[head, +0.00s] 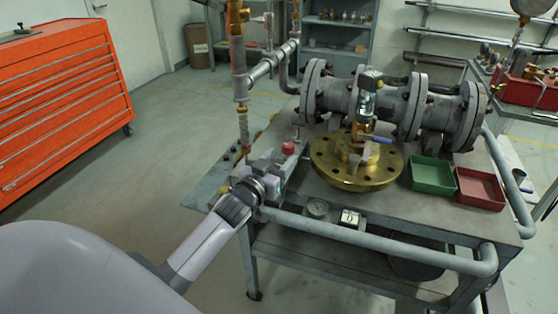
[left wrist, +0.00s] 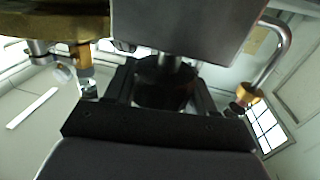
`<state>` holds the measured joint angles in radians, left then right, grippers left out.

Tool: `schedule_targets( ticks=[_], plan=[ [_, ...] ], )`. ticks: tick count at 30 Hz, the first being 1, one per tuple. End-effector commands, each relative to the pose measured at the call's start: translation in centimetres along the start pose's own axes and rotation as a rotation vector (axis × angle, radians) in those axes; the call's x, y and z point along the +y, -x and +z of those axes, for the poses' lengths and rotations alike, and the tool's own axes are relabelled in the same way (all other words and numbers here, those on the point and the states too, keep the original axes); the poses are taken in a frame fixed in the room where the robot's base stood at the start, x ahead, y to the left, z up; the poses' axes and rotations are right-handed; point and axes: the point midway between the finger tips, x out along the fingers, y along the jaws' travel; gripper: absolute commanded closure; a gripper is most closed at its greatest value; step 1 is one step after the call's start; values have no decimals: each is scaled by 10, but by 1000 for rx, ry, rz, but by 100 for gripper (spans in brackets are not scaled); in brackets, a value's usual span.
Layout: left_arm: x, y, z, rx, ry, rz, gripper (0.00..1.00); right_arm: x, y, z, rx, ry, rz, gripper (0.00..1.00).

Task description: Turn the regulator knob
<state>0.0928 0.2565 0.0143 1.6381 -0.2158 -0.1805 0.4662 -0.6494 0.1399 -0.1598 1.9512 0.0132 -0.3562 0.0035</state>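A dark round knob (left wrist: 165,85), which looks like the regulator knob, sits on a short metal stem under a grey block (left wrist: 185,30) in the left wrist view. My left gripper (head: 268,178) is at the left front edge of the bench in the head view. In the left wrist view its two dark fingers (left wrist: 166,95) lie on either side of the knob, very close to it. I cannot tell whether they press on it. In the head view the gripper and nearby fittings hide the knob. My right gripper is not in view.
The bench (head: 300,205) carries a brass flange (head: 345,175), a flanged grey pipe (head: 385,105), a green tray (head: 432,176) and a red tray (head: 480,188). A red-topped fitting (head: 288,148) and an upright pipe (head: 240,85) stand close to my left gripper. A rail (head: 370,240) runs along the front.

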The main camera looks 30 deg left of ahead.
Motion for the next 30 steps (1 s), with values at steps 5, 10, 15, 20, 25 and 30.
schedule_targets(
  ticks=[5, 10, 15, 20, 25, 30],
  plan=[
    [0, 0, -1, 0, -1, 10, 75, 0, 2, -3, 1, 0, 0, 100],
    [1, 0, -4, -1, -5, 75, 75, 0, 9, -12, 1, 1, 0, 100],
    [3, 0, -2, 0, -4, 149, 75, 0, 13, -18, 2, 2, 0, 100],
    [4, 0, -1, 0, 0, 185, 75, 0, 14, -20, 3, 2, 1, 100],
    [4, 0, 0, 0, 1, 191, 75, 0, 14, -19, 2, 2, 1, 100],
    [4, 0, 0, 0, 1, 190, 75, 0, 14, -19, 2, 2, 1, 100]
  ],
)
